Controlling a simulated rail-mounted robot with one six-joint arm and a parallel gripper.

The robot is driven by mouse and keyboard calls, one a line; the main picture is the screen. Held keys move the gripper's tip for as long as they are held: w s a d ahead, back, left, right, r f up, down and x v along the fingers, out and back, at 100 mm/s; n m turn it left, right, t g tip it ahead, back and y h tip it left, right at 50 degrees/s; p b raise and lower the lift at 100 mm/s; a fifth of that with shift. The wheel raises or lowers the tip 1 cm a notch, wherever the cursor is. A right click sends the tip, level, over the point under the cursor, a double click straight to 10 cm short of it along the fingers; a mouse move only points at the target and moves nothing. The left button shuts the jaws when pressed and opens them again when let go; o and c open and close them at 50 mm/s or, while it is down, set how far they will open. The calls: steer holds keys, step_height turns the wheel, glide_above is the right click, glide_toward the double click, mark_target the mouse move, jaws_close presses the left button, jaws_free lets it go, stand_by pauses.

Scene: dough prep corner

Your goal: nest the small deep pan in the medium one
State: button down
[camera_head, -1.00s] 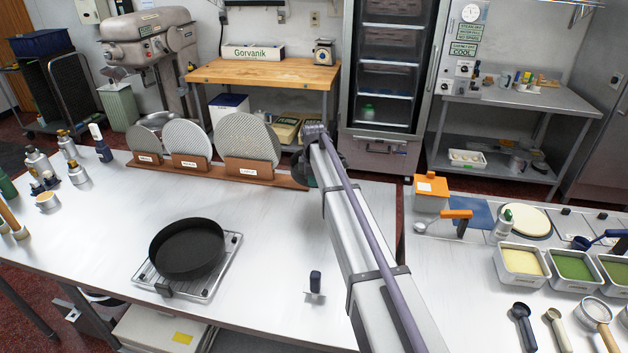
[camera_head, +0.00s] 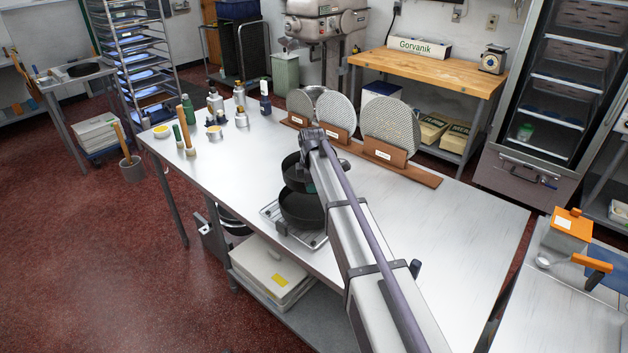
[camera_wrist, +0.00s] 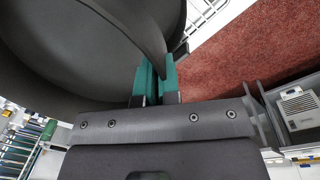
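The medium pan (camera_head: 300,210) is dark and round and sits on a wire cooling rack (camera_head: 318,240) on the steel table. A second dark pan, which I take for the small deep pan (camera_head: 291,173), hangs at the end of my arm. In the head view it overlaps the far side of the medium pan. I cannot tell how high it is above it. In the wrist view, my gripper's teal fingertips (camera_wrist: 155,82) are shut on the rim of a dark pan (camera_wrist: 60,55). My arm hides part of both pans in the head view.
Mesh discs stand in a wooden holder (camera_head: 385,160) behind the pans. Bottles and small jars (camera_head: 214,132) stand at the table's far left. The steel table (camera_head: 460,225) is clear to the right of my arm. An orange-lidded box (camera_head: 568,230) stands on the counter at right.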

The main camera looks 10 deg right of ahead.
steer(key=shift+d, duration=0.1)
step_height(320, 180, down, 8)
steer(key=b, duration=0.8)
steer(key=shift+r, duration=0.1)
steer(key=shift+f+b, duration=1.8)
steer(key=shift+f, duration=0.05)
stand_by(0.7)
steer(key=shift+f+b, duration=0.3)
steer(key=shift+f, duration=0.05)
steer(key=shift+f+b, duration=0.75)
steer(key=c, duration=1.3)
jaws_free()
steer(key=shift+r, duration=0.1)
steer(key=shift+o, duration=0.2)
step_height(320, 180, up, 8)
steer(key=p, duration=0.8)
steer(key=shift+s, duration=0.3)
